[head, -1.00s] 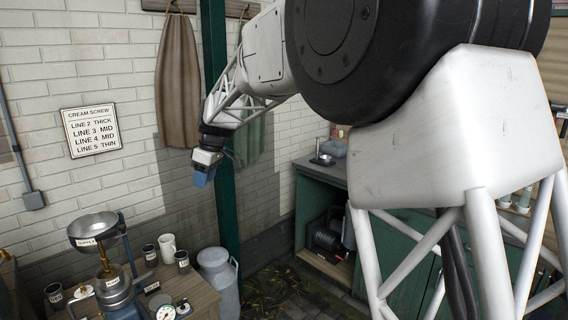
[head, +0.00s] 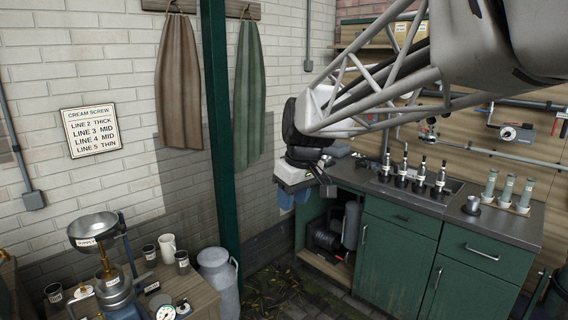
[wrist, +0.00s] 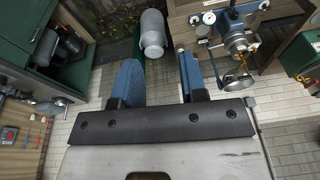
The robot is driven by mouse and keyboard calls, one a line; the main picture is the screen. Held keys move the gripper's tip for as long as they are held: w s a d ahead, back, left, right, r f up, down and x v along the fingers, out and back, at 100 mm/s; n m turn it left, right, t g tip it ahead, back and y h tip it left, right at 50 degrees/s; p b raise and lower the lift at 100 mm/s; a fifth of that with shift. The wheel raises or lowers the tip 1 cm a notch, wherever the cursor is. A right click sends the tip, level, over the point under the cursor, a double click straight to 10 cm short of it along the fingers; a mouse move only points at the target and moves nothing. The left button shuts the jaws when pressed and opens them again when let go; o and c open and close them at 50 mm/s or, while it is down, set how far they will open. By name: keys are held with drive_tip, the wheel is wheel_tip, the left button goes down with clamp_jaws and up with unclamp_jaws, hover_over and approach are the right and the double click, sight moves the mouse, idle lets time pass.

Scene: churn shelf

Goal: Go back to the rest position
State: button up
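My gripper (head: 287,197) hangs in the air at the middle of the head view, in front of the wall and left of the green counter. Its blue fingers point down. In the wrist view my gripper (wrist: 161,75) has its two blue fingers spread apart with nothing held between them. The floor and a grey milk can (wrist: 152,34) show beyond the fingertips, well away from them.
A wooden bench with a cream separator (head: 96,232), cups and a white mug (head: 168,248) stands at lower left. The milk can (head: 218,279) stands beside it. A green post (head: 222,150) rises left of my gripper. The counter (head: 400,230) holds several bottles.

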drive_tip(key=s+d+f+m, duration=0.2)
drive_tip(key=s+d, duration=0.3)
drive_tip(key=s, duration=0.4)
drive_tip(key=s+d+f+m+h, duration=0.1)
drive_tip(key=s+d+f+m, duration=0.2)
drive_tip(key=s+d, duration=0.3)
drive_tip(key=s+d+f+m+t, duration=0.1)
drive_tip(key=s+d+f+m, duration=0.2)
drive_tip(key=s, duration=0.9)
drive_tip(key=shift+s+d+f+h, duration=0.3)
drive_tip(key=shift+d+f+h, duration=0.1)
drive_tip(key=shift+d+f, duration=0.7)
